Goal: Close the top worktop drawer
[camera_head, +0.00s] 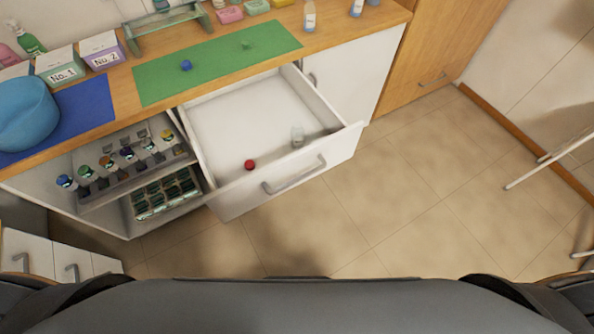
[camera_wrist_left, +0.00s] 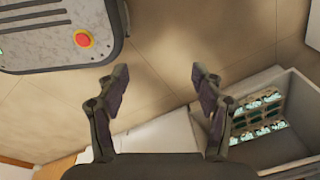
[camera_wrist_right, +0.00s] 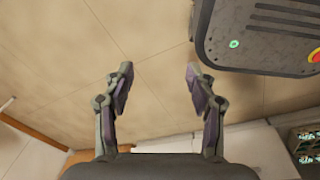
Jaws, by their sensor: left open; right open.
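The top worktop drawer (camera_head: 240,115) is pulled out from under the wooden worktop in the head view. Its white front panel (camera_head: 235,205) has a grey bar handle (camera_head: 293,174). A red cap-like item (camera_head: 250,165) and a small clear jar (camera_head: 298,136) are inside, near the front. My left gripper (camera_wrist_left: 158,82) is open and empty in the left wrist view, above the floor. My right gripper (camera_wrist_right: 160,78) is open and empty in the right wrist view, also above the floor. Neither gripper shows in the head view, and neither touches the drawer.
Left of the drawer, open shelves hold a rack of small bottles (camera_head: 130,160) and a dark tray (camera_head: 165,195). The tiled floor (camera_head: 420,190) to the right is clear.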

